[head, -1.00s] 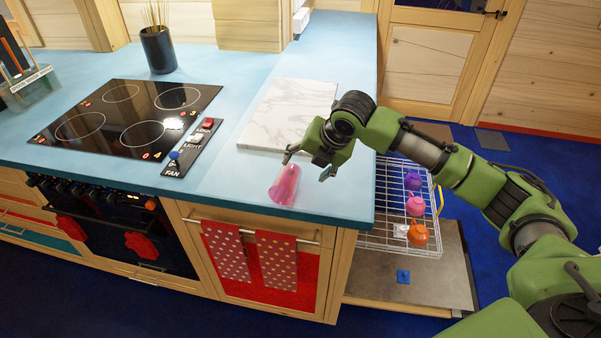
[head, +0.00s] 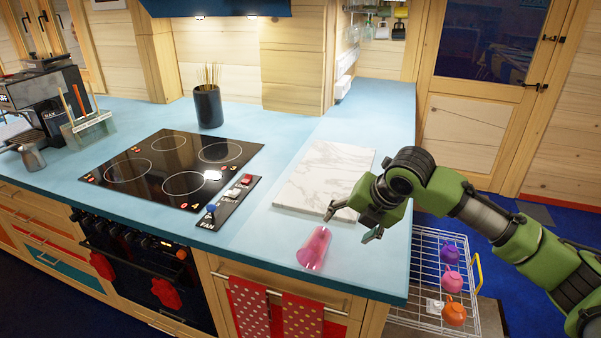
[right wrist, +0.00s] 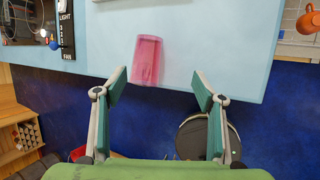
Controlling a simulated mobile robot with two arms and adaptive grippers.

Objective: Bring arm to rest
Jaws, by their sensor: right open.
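My right arm reaches in from the right in the head view. Its gripper (head: 352,222) is above the blue counter (head: 255,240) near the front edge, with its fingers spread and nothing between them. In the right wrist view the gripper (right wrist: 160,92) also shows open and empty. A pink translucent cup (head: 314,248) is on the counter just left of and below the fingers, apart from them. The cup also shows in the right wrist view (right wrist: 147,61), beyond the fingertips. My left gripper is not in view.
A white marble board (head: 325,178) lies behind the gripper. A black cooktop (head: 170,168) with a control strip is at left. A wire rack (head: 430,290) holding purple, pink and orange items stands below the counter's right end. A dark utensil pot (head: 208,106) stands at the back.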

